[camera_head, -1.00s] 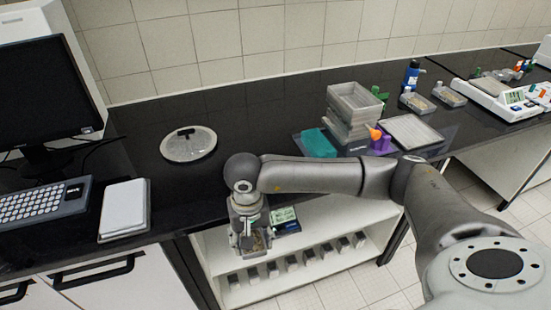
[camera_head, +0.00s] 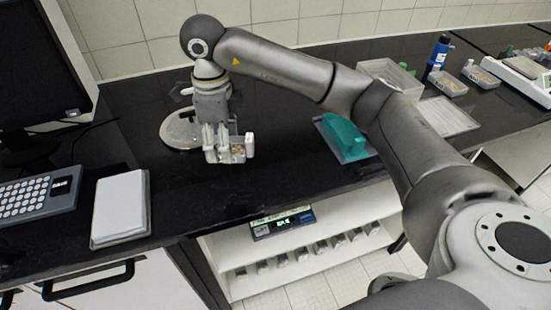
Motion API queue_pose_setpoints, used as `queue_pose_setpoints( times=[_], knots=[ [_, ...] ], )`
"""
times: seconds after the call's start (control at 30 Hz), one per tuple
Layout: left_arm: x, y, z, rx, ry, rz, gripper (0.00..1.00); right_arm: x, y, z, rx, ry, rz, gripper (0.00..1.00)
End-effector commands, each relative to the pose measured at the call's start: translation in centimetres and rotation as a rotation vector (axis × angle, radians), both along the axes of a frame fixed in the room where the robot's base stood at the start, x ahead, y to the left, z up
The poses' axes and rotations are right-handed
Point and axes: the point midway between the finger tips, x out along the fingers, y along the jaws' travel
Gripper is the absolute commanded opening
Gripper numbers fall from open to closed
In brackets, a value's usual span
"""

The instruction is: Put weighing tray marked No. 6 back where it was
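My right gripper (camera_head: 229,150) comes in on the arm from the right. It is shut on a small clear weighing tray (camera_head: 238,151) with tan grains in it, over the black counter. The tray looks about level; its number cannot be read, and the fingers hide part of it. Other weighing trays with grains stand at the back right, one here (camera_head: 447,84) and one here (camera_head: 479,77). My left gripper is not in view.
A white box (camera_head: 120,205) and keyboard (camera_head: 36,198) are left. Below is an open shelf (camera_head: 240,248) with several small items.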

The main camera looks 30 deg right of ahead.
Motion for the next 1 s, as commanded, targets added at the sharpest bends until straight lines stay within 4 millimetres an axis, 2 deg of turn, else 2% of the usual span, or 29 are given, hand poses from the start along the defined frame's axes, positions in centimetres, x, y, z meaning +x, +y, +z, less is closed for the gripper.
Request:
queue_pose_setpoints(
  times=[0.13,0.37,0.5,0.7,0.87,0.93,1.0],
  knots=[
    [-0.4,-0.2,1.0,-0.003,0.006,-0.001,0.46,0.1,-2.4,-0.6,-0.002,0.005,-0.023,0.42],
    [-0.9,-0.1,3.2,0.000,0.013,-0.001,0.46,0.5,-8.1,-3.0,-0.002,0.005,-0.021,0.42],
    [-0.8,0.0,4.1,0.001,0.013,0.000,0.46,0.6,-10.7,-5.6,-0.002,0.007,-0.018,0.42],
    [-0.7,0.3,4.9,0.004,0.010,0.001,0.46,0.9,-12.7,-8.3,-0.001,0.003,-0.015,0.42],
    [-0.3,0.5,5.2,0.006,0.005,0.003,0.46,1.0,-13.4,-9.2,0.000,0.003,-0.015,0.42],
    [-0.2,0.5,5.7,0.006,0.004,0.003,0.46,0.9,-14.1,-10.0,-0.002,0.005,-0.015,0.42],
    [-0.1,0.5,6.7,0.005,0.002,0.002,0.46,0.9,-13.8,-11.0,0.000,0.006,-0.014,0.42]
  ],
)
